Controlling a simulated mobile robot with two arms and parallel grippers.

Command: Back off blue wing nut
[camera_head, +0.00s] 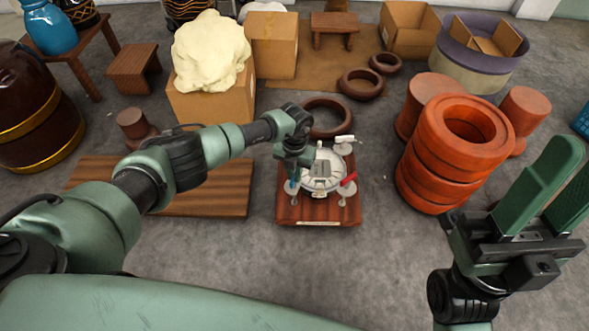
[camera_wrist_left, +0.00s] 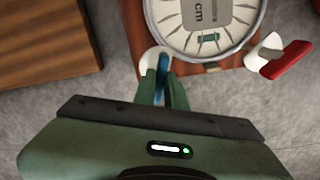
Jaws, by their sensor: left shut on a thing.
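The blue wing nut (camera_wrist_left: 162,72) sits between the fingers of my left gripper (camera_wrist_left: 163,84), which is shut on it; only a narrow blue strip shows. In the head view my left gripper (camera_head: 292,180) points down at the front left of a round pale device (camera_head: 322,184) on a reddish wooden board (camera_head: 320,212). A red wing nut (camera_head: 348,179) stands at the device's right and also shows in the left wrist view (camera_wrist_left: 287,60). A white wing nut (camera_head: 344,139) is at the back right. My right gripper (camera_head: 574,158) is open and empty at the right.
Stacked orange clay rings (camera_head: 425,185) stand right of the board. A flat striped wooden plank (camera_head: 205,202) lies to its left, under my left arm. A dark ring (camera_head: 327,130) lies behind it. The floor in front is clear.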

